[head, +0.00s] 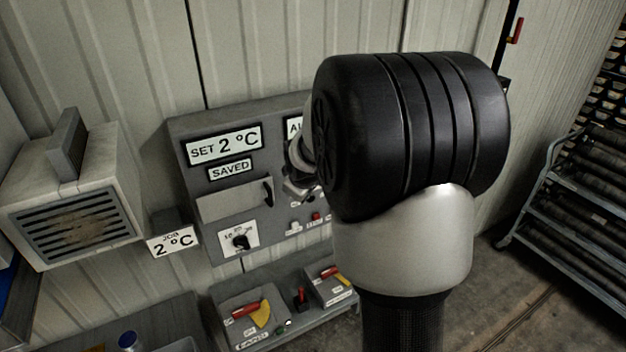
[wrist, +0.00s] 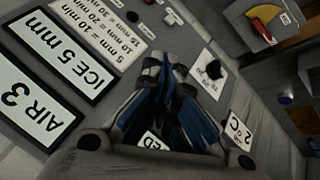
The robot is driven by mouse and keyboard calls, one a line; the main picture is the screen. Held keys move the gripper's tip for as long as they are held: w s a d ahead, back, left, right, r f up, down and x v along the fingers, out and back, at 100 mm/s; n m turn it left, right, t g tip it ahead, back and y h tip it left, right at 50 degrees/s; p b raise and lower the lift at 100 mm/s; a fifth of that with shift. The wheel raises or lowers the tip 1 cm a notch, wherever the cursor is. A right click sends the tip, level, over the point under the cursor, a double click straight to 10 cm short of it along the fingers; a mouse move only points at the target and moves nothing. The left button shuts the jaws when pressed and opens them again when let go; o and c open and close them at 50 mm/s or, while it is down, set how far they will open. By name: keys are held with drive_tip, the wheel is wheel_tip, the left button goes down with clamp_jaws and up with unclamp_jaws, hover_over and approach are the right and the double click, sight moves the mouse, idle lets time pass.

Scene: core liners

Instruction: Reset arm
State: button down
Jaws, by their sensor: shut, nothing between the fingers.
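My gripper (wrist: 166,72) shows in the wrist view with its blue-padded fingers drawn together at the tips. It is shut and empty. It is in front of the grey control panel (wrist: 120,28), near a dial (wrist: 214,69); the gap to the panel is hard to judge. In the head view my own black and silver arm link covers the right part of the panel (head: 183,130) and most of the gripper. The panel labels there read "SET 2 °C" (head: 224,145) and "SAVED" (head: 230,169).
A white vented box (head: 125,165) stands left of the panel, beside a "JOB 2 °C" card (head: 173,241). A pipe rack (head: 570,205) stands at the right. Open floor (head: 500,285) lies between.

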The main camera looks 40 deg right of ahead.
drive_tip(key=s+a+f+m+y+b, duration=0.2)
drive_tip(key=s+a+f+b, duration=0.2)
drive_tip(key=s+a+b, duration=0.9)
drive_tip(key=s+a+f+m+g+b, duration=0.1)
drive_tip(key=s+a+f+b, duration=0.3)
drive_tip(key=s, duration=0.4)
drive_tip(key=s+a+f+g+y+b, duration=0.1)
drive_tip(key=s+a+f+b, duration=0.4)
drive_tip(key=s+f+b, duration=0.2)
wheel_tip(320, 180, down, 2)
drive_tip(key=shift+s+a+f+m+b, duration=0.1)
drive_tip(key=shift+s+a+m+b, duration=0.2)
drive_tip(key=shift+s+m, duration=0.15)
